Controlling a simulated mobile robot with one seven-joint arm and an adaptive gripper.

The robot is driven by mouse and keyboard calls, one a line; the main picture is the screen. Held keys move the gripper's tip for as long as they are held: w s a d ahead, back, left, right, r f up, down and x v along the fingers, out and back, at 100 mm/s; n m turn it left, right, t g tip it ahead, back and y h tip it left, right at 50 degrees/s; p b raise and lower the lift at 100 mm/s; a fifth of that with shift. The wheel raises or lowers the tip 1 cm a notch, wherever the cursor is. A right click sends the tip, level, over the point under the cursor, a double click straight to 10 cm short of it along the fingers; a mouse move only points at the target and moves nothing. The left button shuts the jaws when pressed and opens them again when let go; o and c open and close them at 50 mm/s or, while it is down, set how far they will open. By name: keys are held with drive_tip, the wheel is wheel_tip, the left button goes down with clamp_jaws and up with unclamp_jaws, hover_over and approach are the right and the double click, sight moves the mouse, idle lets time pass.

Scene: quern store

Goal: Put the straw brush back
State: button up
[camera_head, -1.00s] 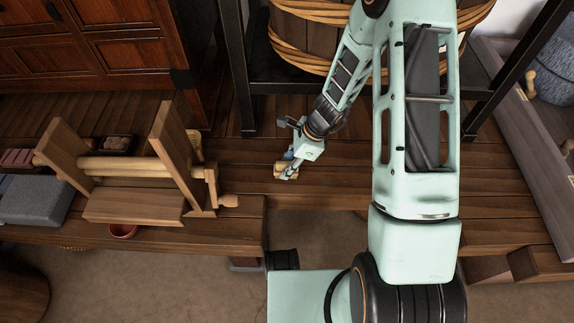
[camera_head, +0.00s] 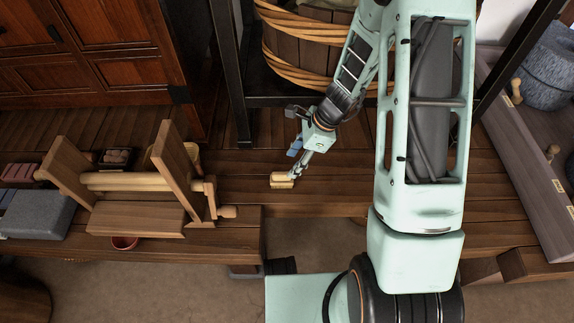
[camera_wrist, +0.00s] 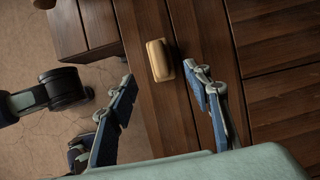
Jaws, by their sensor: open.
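The straw brush appears to be the small tan, rounded block (camera_head: 282,180) lying on the dark plank platform, right of the wooden roller frame.
A wooden roller frame (camera_head: 130,182) stands left, with a grey stone block (camera_head: 38,214) and a small dark box (camera_head: 117,157) near it. A reddish bowl (camera_head: 124,242) is partly hidden below the frame. A banded wooden tub (camera_head: 305,48) stands behind, within black posts. Planks beside the tan block are clear.

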drive_tip(key=v, duration=0.3)
drive_tip(key=shift+p, duration=0.3)
